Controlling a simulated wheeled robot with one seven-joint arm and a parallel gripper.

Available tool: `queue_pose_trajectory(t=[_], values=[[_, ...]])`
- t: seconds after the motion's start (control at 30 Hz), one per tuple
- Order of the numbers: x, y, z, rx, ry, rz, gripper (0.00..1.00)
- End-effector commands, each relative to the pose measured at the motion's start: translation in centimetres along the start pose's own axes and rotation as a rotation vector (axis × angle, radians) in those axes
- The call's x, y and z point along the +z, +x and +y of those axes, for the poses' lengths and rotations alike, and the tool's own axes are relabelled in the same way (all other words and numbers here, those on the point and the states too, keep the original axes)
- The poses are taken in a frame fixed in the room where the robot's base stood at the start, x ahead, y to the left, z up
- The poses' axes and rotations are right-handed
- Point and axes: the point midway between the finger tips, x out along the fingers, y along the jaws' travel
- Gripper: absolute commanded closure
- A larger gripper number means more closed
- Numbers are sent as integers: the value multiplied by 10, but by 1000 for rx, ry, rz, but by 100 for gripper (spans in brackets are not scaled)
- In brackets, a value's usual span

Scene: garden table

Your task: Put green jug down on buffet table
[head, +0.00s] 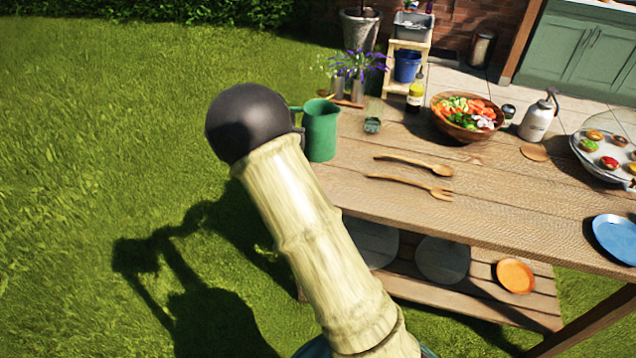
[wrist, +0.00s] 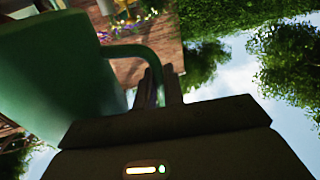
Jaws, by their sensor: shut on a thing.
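The green jug (head: 321,130) shows just right of the dark round end of my arm in the head view, upright, over or at the left end of the wooden buffet table (head: 400,207). I cannot tell from this view whether its base touches the tabletop. In the wrist view the jug (wrist: 50,75) fills the left side, and its handle (wrist: 140,52) runs between the fingers of my gripper (wrist: 160,88). My gripper is shut on the handle. In the head view the fingers are mostly hidden behind my arm.
A wooden spoon (head: 415,165) and fork (head: 412,186) lie right of the jug. Behind are a salad bowl (head: 460,135), a yellow-green bottle (head: 415,97), a small green item (head: 372,125) and flower pots (head: 357,88). A white dispenser (head: 536,122) and blue plate (head: 615,238) stand farther right.

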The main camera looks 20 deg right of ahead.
Motion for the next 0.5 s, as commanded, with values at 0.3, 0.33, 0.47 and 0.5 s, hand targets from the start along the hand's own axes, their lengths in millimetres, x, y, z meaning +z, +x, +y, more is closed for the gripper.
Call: queue_pose_trajectory(t=[0.3,0.33,0.47,0.5], values=[[-1,0,0,0,-1,3,100],[1,0,0,0,-1,2,100],[16,0,0,0,-3,0,100],[24,0,0,0,-4,-1,100]])
